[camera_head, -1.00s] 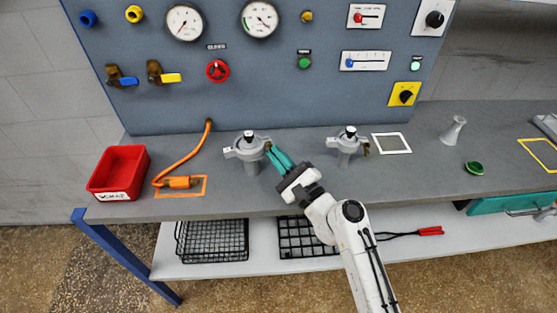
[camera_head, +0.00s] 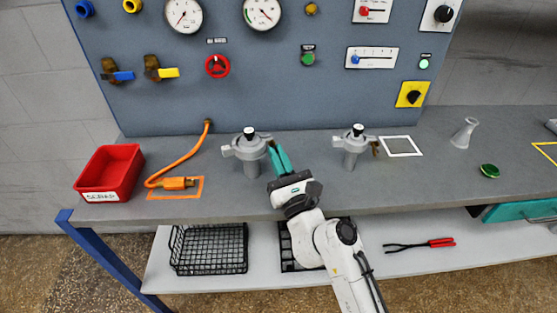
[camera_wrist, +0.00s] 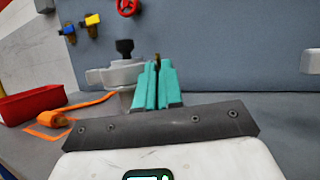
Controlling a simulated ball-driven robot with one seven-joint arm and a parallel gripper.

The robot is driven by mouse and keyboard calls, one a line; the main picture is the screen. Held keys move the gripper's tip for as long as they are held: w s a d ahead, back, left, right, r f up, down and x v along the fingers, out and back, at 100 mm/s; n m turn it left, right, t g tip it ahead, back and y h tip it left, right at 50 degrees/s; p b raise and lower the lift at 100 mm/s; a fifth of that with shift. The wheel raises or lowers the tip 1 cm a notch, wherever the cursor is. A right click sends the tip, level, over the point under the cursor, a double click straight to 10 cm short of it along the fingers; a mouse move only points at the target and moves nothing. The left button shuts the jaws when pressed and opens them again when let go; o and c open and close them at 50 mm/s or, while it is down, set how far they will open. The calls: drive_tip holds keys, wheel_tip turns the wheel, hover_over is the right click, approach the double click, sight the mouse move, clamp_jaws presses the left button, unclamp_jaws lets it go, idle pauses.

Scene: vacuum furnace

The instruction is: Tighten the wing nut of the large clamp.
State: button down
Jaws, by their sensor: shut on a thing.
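The large clamp (camera_head: 249,148) is a grey ring clamp on a post with a black knob on top, at the left of the bench. It also shows in the wrist view (camera_wrist: 120,73), just left of my fingers. My gripper (camera_head: 277,156) has teal fingers, shut at the right side of the clamp. In the wrist view my gripper (camera_wrist: 157,80) has its fingers close together, with a small brass-coloured bit, likely the wing nut (camera_wrist: 157,57), showing at their tips. Most of the wing nut is hidden by the fingers.
A similar smaller clamp (camera_head: 353,144) stands to the right. A red scrap bin (camera_head: 112,172) and an orange hose (camera_head: 178,160) with a brass end lie left. A white square outline (camera_head: 401,146), a grey funnel-shaped piece (camera_head: 465,132) and a green round item (camera_head: 490,171) are farther right.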

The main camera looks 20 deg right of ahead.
drive_tip(key=shift+m, duration=0.3)
drive_tip(key=c, duration=1.5)
unclamp_jaws()
drive_tip(key=shift+c, duration=0.2)
drive_tip(key=shift+s+f, duration=0.1)
drive_tip(key=shift+s, duration=0.05)
drive_tip(key=s+b, duration=0.1)
drive_tip(key=s, duration=1.1)
drive_tip(key=shift+s, duration=0.4)
drive_tip(key=shift+f, duration=0.1)
